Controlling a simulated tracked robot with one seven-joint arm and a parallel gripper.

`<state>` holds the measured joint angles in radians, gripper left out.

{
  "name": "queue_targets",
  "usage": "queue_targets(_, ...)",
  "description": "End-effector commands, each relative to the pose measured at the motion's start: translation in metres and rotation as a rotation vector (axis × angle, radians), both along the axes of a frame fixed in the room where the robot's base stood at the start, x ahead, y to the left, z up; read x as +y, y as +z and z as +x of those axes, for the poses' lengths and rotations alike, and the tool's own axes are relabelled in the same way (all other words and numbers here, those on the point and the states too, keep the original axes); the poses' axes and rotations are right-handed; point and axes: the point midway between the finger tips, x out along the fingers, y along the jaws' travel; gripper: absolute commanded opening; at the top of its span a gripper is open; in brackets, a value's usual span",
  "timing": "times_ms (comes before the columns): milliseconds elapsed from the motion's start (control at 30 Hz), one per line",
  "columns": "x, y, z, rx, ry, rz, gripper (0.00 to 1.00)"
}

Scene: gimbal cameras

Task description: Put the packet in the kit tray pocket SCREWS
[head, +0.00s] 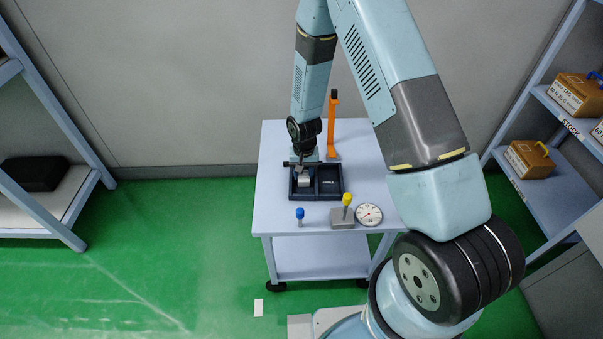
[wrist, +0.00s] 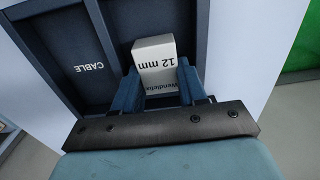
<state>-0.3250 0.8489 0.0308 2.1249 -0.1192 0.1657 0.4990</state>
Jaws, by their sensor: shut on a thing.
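The packet is a small white box (wrist: 155,62) with "12 mm" printed on it. My gripper (wrist: 160,82) is shut on it, one finger on each side, in the wrist view. The dark kit tray (head: 330,193) lies on the cart top. The packet (head: 303,181) is over or in the tray's left pocket in the head view. In the wrist view it is in front of the pocket beside the one marked CABLE (wrist: 90,68). I cannot tell whether it touches the pocket floor. No SCREWS label is readable; my gripper and the packet cover part of that pocket.
The light cart (head: 375,185) also holds an orange post (head: 333,125) behind the tray. In front are a blue-topped peg (head: 300,214), a block with a yellow-topped pin (head: 343,217) and a round dial (head: 369,214). Shelves stand on both sides.

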Motion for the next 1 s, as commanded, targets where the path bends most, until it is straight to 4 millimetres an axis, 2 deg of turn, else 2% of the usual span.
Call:
queue_targets(167,0.000,-0.001,0.000,0.000,0.000,0.000,0.11)
queue_targets(200,0.000,-0.001,0.000,0.000,0.000,0.000,0.45)
queue_targets(267,0.000,-0.001,0.000,0.000,0.000,0.000,0.51)
queue_targets(533,0.000,0.000,0.000,0.000,0.000,0.000,0.52)
queue_targets(667,0.001,0.007,0.001,-0.002,0.000,0.001,0.52)
queue_targets(1000,0.001,0.058,0.001,-0.004,0.000,0.002,0.52)
